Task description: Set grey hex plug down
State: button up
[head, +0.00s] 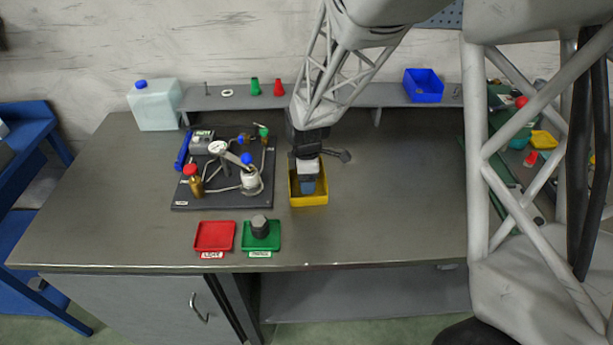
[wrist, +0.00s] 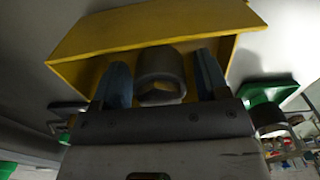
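My gripper (head: 308,186) points down into the yellow bin (head: 310,201) on the bench. In the wrist view its two blue fingers (wrist: 162,80) stand on either side of a grey rounded plug (wrist: 160,68), with the yellow bin (wrist: 90,52) behind them. In the head view the plug is hidden by the gripper and bin. Another dark grey plug (head: 260,227) stands upright in the green tray (head: 271,245).
A red tray (head: 214,236) lies left of the green tray. A black board (head: 187,202) with bottles and fittings stands left of the bin. A shelf (head: 225,102) along the back holds small parts and a blue bin (head: 423,85). The bench right of the bin is clear.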

jog(key=shift+o, duration=0.3)
jog(key=shift+r, duration=0.15)
notch_tip(320, 180, up, 12)
dwell(0.7)
dwell(0.7)
jog(key=s+d+r+m+t, duration=0.1)
jog(key=s+d+r+m, duration=0.3)
jog(key=s, duration=0.5)
jog(key=s+d+r+m, duration=0.4)
jog(key=s+d+m, duration=0.2)
jog(key=s+m, duration=0.2)
jog(key=s+d+r+m+t, duration=0.1)
jog(key=s+d+r+m, duration=0.3)
jog(key=s, duration=0.7)
jog(key=d+m, duration=0.2)
jog(key=shift+s+m+t, duration=0.3)
jog(key=shift+m, duration=0.1)
